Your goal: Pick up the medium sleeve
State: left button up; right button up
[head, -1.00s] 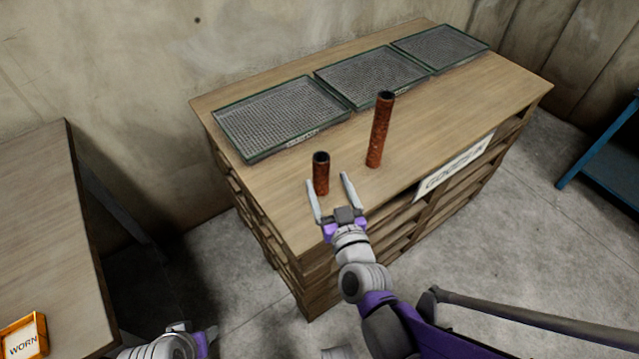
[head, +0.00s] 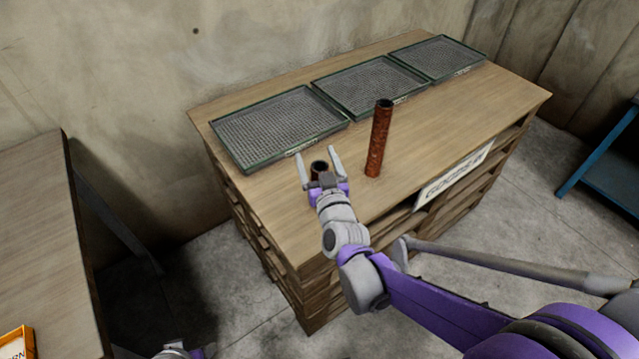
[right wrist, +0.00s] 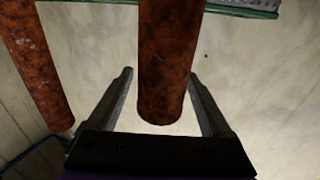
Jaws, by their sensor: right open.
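Two rusty brown hollow sleeves stand upright on the wooden bench. The shorter sleeve (head: 319,167) is between the fingers of my open right gripper (head: 317,153), and its lower part is hidden by that gripper. In the right wrist view, the shorter sleeve (right wrist: 167,60) lies between the two fingers with a gap on each side. The taller sleeve (head: 380,138) stands to the right of the gripper, and it also shows at the left of the right wrist view (right wrist: 30,60). Only a bit of my left gripper (head: 188,352) shows at the bottom edge; its jaws are unclear.
Three wire-mesh trays with green rims lie along the back of the bench (head: 255,205); the nearest is the left tray (head: 240,166). A sign (head: 455,175) hangs on the bench front.

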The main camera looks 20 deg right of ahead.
jog(key=shift+c, duration=0.3)
grip_shut()
dwell(1.1)
